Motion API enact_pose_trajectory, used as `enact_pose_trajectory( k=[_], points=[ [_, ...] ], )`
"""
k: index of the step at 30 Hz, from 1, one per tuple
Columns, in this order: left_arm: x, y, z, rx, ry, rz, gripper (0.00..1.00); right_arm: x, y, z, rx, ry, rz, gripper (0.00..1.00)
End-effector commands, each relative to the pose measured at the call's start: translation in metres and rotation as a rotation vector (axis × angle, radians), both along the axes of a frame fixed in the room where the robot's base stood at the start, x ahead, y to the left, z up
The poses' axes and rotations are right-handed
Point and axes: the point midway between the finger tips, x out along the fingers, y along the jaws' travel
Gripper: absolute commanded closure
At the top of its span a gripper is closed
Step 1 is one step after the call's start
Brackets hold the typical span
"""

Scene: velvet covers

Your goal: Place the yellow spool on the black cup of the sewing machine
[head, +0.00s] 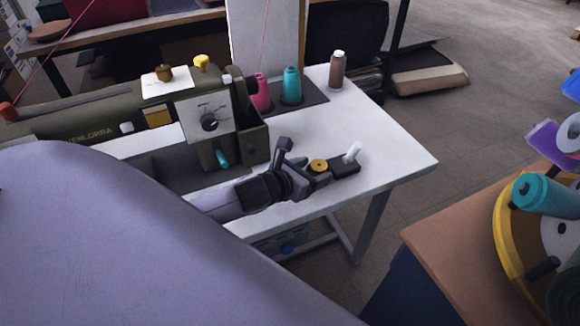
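My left gripper (304,162) is over the white table, right of the olive sewing machine (70,122). Its fingers look spread apart, with nothing clearly held between them. A small yellow piece (201,63), which may be the yellow spool, stands on top of the machine. A brass-coloured knob (164,73) is left of it. I cannot make out the black cup for certain. Just beyond my gripper, a black device (345,168) with a gold disc (319,165) and a white lever (352,152) sits on the table. My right gripper is out of view.
Pink (261,92), teal (291,85) and brown (337,70) thread spools stand at the back of the white table (385,150). Its right part is clear. A brown table (460,240) at right holds a yellow rack (507,240) with teal spools (545,194).

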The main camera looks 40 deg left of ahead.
Motion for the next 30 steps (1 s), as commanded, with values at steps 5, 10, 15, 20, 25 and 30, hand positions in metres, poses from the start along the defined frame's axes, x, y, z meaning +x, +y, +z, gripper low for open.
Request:
enact_pose_trajectory(
  k=[5,10,15,20,25,30],
  points=[
    [-0.029,0.006,0.014,0.004,-0.004,-0.001,0.33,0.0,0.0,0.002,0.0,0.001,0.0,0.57],
    [-0.055,0.01,0.027,0.004,-0.008,-0.001,0.33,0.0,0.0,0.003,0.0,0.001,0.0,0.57],
    [-0.075,0.013,0.037,0.003,-0.01,0.002,0.33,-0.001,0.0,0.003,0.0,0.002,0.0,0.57],
    [-0.086,0.014,0.043,0.001,-0.012,0.001,0.33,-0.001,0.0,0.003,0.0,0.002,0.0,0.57],
    [-0.09,0.015,0.045,0.002,-0.014,0.001,0.33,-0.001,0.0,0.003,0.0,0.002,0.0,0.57],
    [-0.09,0.015,0.045,0.002,-0.014,0.002,0.33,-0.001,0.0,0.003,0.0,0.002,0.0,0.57]
  ],
)
